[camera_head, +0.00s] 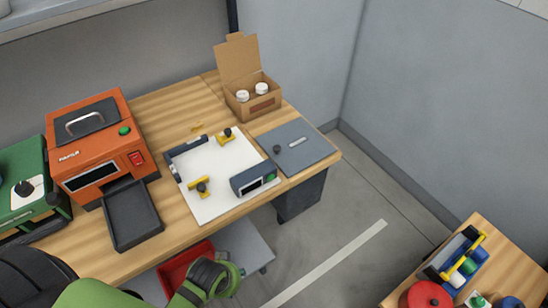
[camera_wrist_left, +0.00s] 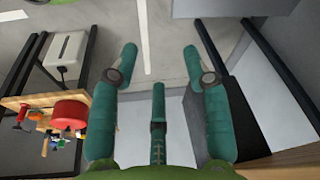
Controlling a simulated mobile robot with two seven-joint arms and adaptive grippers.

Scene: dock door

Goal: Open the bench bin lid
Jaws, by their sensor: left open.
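The bench bin lid (camera_head: 294,144) is a flat blue-grey panel at the right end of the wooden bench. It lies flat and looks closed, with a small dark knob at its left and a light strip on top. The dark bin body (camera_head: 301,198) shows below the bench top under it. In the head view my green left arm is at the bottom, in front of the bench and lower left of the lid. The right gripper is not in view.
A white board (camera_head: 220,178) with yellow clamps lies left of the lid. An open cardboard box (camera_head: 250,98) with white jars stands behind it. An orange machine (camera_head: 95,145) and dark tray (camera_head: 132,214) are further left. A red bin (camera_head: 186,268) sits below.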

